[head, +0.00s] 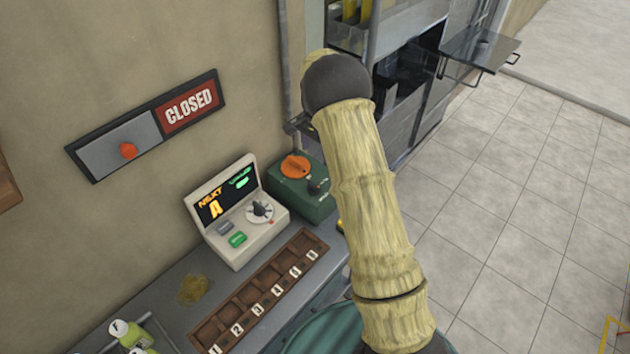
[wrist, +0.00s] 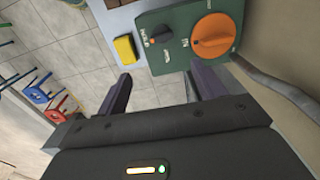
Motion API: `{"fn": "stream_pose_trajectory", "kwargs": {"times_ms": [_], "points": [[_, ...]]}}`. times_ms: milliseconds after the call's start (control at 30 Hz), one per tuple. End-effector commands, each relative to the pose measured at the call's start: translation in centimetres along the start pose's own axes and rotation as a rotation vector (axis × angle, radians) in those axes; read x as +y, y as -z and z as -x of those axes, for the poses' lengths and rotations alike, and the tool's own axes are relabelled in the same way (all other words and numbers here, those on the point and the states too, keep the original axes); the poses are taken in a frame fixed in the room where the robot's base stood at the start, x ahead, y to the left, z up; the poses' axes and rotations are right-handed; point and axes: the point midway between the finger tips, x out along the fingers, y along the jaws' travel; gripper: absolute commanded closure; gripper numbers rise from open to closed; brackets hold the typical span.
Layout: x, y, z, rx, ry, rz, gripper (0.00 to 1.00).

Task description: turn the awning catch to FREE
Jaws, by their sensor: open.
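A green box (head: 302,188) with a large round orange dial (head: 296,166) and a small dark-knobbed lever (head: 318,187) stands on the counter's far end. I cannot tell for certain which part is the awning catch. In the wrist view the green box (wrist: 190,38) fills the upper middle, with the orange dial (wrist: 213,36) at right and the small orange-tipped lever (wrist: 160,34) at left; its lettering is too small to read. My gripper (wrist: 160,70) is open and empty, its fingers just below the box in the picture, apart from dial and lever.
A grey terminal (head: 238,215) stands left of the green box. A numbered wooden tray (head: 225,338) lies in front. A CLOSED sign board (head: 147,128) with an orange knob hangs on the wall. A yellow block (wrist: 125,48) lies beside the box. A hose (wrist: 270,87) runs along the right.

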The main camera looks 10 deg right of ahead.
Motion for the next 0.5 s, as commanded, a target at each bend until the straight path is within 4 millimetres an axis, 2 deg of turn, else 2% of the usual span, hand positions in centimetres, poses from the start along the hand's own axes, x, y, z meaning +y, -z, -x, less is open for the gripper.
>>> {"fn": "stream_pose_trajectory", "kwargs": {"times_ms": [167,500], "points": [[-0.3,-0.6,-3.0,-0.004,-0.004,0.010,0.31],[-0.3,-0.6,-8.8,-0.003,-0.003,0.010,0.31]]}}
